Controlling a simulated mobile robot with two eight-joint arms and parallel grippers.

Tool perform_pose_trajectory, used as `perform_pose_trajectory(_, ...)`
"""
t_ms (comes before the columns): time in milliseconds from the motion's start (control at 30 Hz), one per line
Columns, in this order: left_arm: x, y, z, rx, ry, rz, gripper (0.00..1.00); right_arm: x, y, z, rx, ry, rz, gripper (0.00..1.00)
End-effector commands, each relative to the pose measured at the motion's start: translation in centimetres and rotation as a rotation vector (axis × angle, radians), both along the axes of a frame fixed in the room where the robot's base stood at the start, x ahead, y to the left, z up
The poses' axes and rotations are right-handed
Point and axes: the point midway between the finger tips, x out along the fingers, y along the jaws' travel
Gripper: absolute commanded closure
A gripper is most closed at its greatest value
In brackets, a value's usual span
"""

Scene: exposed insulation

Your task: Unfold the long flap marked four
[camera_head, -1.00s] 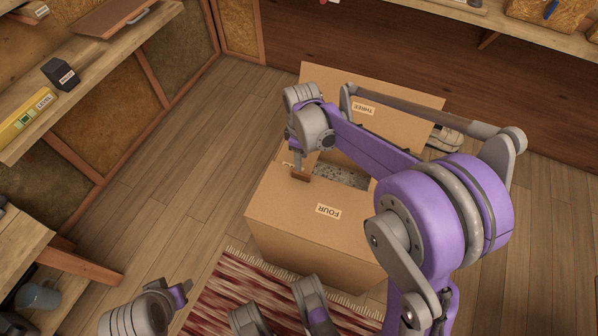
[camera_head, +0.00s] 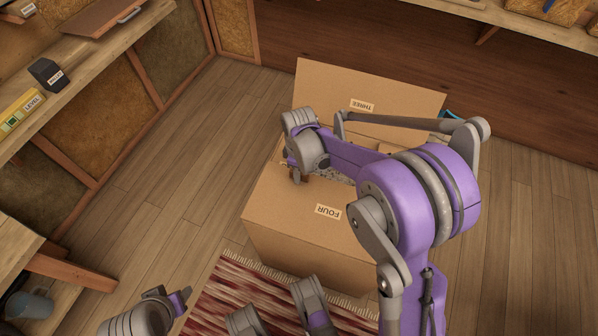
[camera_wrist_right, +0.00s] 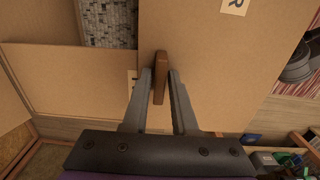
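The cardboard box has a long flap marked FOUR (camera_head: 300,211) lying flat over the near part of its top. Its label also shows at the top of the right wrist view (camera_wrist_right: 236,4). A small brown tab (camera_wrist_right: 160,78) sits at that flap's edge. My right gripper (camera_wrist_right: 161,74) is over this edge, with its fingers on either side of the tab and narrow gaps apparent. In the head view, its wrist hides most of the tab. Part of my left arm (camera_head: 155,312) shows at the bottom left; its fingers cannot be made out clearly.
The flap marked THREE (camera_head: 335,85) stands raised at the back. Grey speckled material (camera_wrist_right: 108,22) shows in the box opening. A red striped rug (camera_head: 225,290) lies in front. A shelf (camera_head: 90,60) runs along the left wall. Wooden floor left of the box is clear.

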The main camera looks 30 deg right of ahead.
Motion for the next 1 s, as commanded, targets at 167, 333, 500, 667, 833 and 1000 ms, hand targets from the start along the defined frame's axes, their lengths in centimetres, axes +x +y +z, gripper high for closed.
perform_pose_trajectory(167,0.00,0.00,0.00,0.000,0.000,0.000,0.50,0.00,0.00,0.01,0.000,0.000,0.000,1.00)
perform_pose_trajectory(333,0.00,0.00,0.00,0.000,0.000,0.000,0.50,0.00,0.00,0.01,0.000,0.000,0.000,1.00)
perform_pose_trajectory(500,0.00,0.00,0.00,0.000,0.000,0.000,0.50,0.00,0.00,0.01,0.000,0.000,0.000,1.00)
perform_pose_trajectory(667,0.00,0.00,0.00,0.000,0.000,0.000,0.50,0.00,0.00,0.02,0.000,0.000,0.000,1.00)
perform_pose_trajectory(833,0.00,0.00,0.00,0.000,0.000,0.000,0.50,0.00,0.00,0.01,0.000,0.000,0.000,1.00)
perform_pose_trajectory(1000,0.00,0.00,0.00,0.000,0.000,0.000,0.50,0.00,0.00,0.01,0.000,0.000,0.000,1.00)
